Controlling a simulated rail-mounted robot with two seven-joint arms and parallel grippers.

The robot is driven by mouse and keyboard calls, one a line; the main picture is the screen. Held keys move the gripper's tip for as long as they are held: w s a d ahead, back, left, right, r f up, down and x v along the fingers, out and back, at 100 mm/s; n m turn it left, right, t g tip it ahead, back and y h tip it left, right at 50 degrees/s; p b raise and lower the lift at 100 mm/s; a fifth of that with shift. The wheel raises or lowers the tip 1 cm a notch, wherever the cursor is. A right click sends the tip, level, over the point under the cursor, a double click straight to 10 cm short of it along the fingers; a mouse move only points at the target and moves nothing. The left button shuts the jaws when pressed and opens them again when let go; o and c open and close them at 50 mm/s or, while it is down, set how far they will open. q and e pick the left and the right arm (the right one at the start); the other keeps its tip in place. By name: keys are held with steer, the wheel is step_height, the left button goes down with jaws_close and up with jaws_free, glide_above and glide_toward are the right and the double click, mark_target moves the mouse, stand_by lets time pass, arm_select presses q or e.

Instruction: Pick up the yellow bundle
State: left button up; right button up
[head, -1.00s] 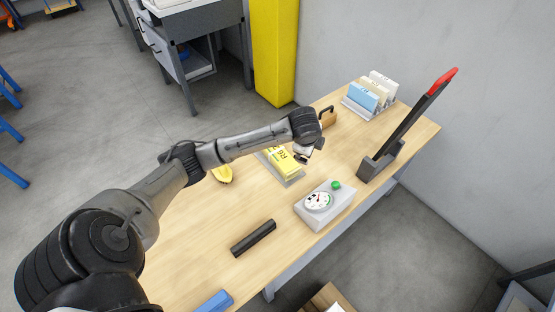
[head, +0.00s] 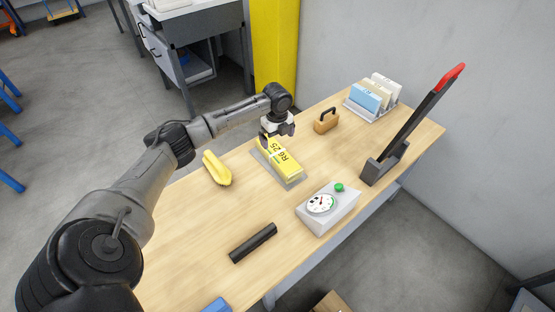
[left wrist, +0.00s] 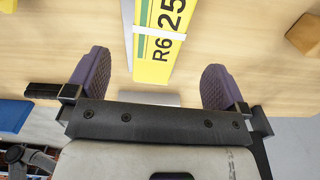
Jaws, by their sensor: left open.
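The yellow bundle (head: 284,161), with a white band and "R6 25" printed on it, lies on a grey tray (head: 293,184) on the wooden table. My left gripper (head: 278,138) is open and empty over the bundle's far end, partly covering that end. In the left wrist view, the bundle (left wrist: 154,60) shows in the gap between the two spread purple-grey fingers of my left gripper (left wrist: 156,82), with clear space on both sides. My right gripper is not in view.
A yellow curved object (head: 217,170) lies left of the tray. A wooden block with a black handle (head: 326,122) stands to the right. A grey dial box (head: 328,208), a black bar (head: 253,243) and a red-tipped lever (head: 412,115) are also on the table.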

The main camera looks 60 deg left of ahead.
mark_target(277, 153)
arm_select(q)
step_height(277, 153, down, 4)
steer(key=shift+b, duration=0.55)
step_height(277, 153, down, 5)
steer(key=b, duration=0.3)
steer(key=shift+d, duration=0.1)
steer(key=shift+r, duration=0.1)
steer(key=c, duration=1.4)
